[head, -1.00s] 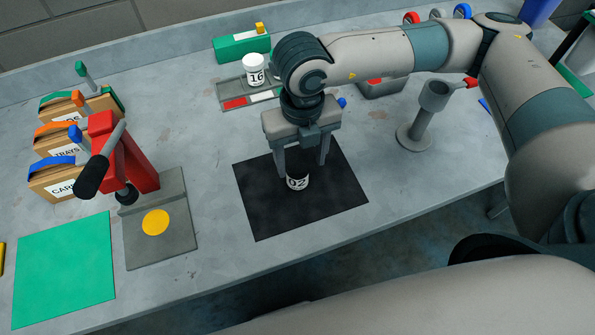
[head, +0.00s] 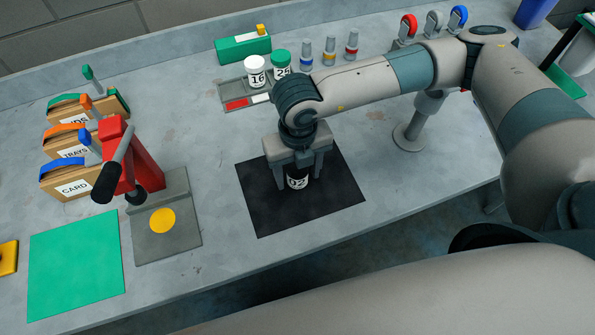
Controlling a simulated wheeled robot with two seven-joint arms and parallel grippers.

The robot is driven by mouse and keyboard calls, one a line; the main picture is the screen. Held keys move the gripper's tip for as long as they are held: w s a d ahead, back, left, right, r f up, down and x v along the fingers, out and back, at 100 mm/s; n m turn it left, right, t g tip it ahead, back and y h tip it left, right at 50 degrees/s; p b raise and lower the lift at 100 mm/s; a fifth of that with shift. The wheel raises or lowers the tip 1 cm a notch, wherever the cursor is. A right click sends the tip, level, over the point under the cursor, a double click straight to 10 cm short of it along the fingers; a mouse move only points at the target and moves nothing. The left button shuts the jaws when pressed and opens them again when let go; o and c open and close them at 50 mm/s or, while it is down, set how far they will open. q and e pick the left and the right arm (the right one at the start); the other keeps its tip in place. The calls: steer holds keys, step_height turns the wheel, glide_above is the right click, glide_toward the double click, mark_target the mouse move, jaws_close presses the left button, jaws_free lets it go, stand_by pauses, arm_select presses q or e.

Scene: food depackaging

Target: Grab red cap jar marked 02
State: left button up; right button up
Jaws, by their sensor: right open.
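The jar marked 02 (head: 297,182) stands upright on the black mat (head: 335,197). Its white label with black digits shows, while its cap is hidden under my right gripper. My right gripper (head: 299,184) points down over the jar, its two fingers open on either side of it and reaching down along its sides. I cannot tell whether the fingers touch the jar. My left gripper is not in the head view.
A grey tray (head: 236,104) at the back holds a white-capped jar (head: 256,71) and a green-capped jar (head: 281,63). A red lever press (head: 145,166), labelled boxes (head: 75,183) and a green mat (head: 76,264) are left. The counter's middle left is clear.

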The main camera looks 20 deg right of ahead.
steer(key=c, duration=1.2)
steer(key=shift+o, duration=0.2)
steer(key=shift+r, duration=0.1)
steer(key=shift+r+b, duration=0.4)
steer(key=shift+b, duration=0.05)
steer(key=r+b, duration=0.2)
steer(key=r, duration=0.1)
steer(key=shift+w+d, duration=0.2)
steer(key=shift+d, duration=0.15)
steer(key=w+d+r+b, duration=0.2)
steer(key=d+r+b, duration=0.3)
steer(key=d, duration=0.5)
steer(key=shift+w+d+r, duration=0.25)
steer(key=shift+w+r, duration=0.15)
steer(key=shift+r, duration=0.65)
